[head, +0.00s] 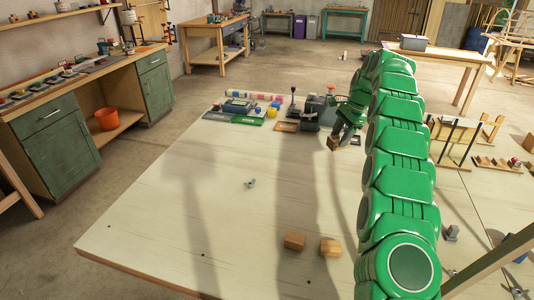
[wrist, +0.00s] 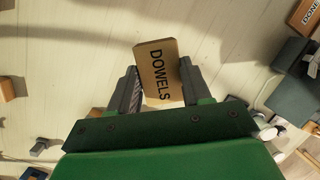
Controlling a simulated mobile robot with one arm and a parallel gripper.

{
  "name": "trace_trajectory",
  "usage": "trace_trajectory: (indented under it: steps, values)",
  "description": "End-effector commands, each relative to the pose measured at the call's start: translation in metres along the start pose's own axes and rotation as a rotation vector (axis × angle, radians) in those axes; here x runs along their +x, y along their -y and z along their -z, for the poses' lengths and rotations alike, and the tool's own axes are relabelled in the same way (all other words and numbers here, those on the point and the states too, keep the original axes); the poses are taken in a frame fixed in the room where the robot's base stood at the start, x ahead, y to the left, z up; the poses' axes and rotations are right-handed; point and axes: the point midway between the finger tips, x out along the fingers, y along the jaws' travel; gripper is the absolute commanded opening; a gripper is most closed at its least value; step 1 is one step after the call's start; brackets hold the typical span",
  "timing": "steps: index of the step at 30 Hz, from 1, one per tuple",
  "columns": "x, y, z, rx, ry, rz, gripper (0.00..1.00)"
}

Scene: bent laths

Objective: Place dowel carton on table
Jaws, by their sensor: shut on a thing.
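The dowel carton (wrist: 158,70) is a small brown box with "DOWELS" in dark letters, seen in the wrist view. My gripper (wrist: 157,85) is shut on it, with one grey finger on each side. In the head view the carton (head: 333,143) shows small under my gripper (head: 340,132), at the far part of the pale table (head: 190,190). I cannot tell whether its underside touches the table or hangs just above it. My green arm reaches across the right of the head view and hides part of the table.
Two wooden blocks (head: 294,240) lie near the table's front. Dark equipment (head: 310,112) and a green mat (head: 247,121) crowd the far edge. Wooden racks (head: 465,130) stand right of my arm. The table's left and middle are mostly clear.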

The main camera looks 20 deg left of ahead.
Motion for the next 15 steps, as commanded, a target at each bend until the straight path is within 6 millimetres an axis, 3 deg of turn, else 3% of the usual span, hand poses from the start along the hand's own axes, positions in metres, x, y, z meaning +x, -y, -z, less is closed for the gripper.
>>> trace_trajectory:
  steps: [1, 8, 15]
  values:
    - [0.003, 0.004, -0.023, -0.073, 0.009, -0.020, 0.04]
    - [0.018, 0.005, -0.117, -0.416, 0.050, -0.112, 0.04]
    - [0.034, -0.013, -0.208, -0.781, 0.094, -0.213, 0.04]
